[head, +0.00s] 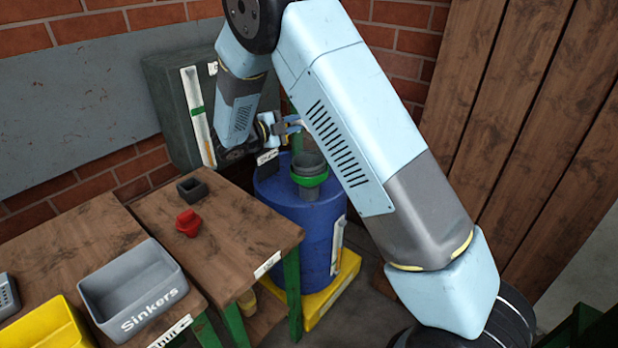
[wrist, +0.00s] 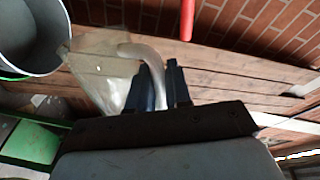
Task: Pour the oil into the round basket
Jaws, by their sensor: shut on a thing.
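The round basket (head: 311,166) is a grey open cup with a green ring, on top of a blue barrel (head: 292,225). In the wrist view the basket (wrist: 30,38) shows its round mouth at the upper left. My gripper (wrist: 160,85) is shut on the handle of a clear jug (wrist: 103,72). The jug is tilted, with its left end close beside the basket's rim. I cannot tell whether oil is in it or flowing. In the head view my gripper (head: 290,126) is above and behind the basket, partly hidden by my arm, and the jug is hard to make out.
A wooden table left of the barrel holds a red piece (head: 188,223) and a dark square cup (head: 192,189). A grey Sinkers bin (head: 150,322) and a yellow bin (head: 45,335) stand further left. A dark cabinet (head: 172,105) stands behind; wooden boards (head: 530,120) are at right.

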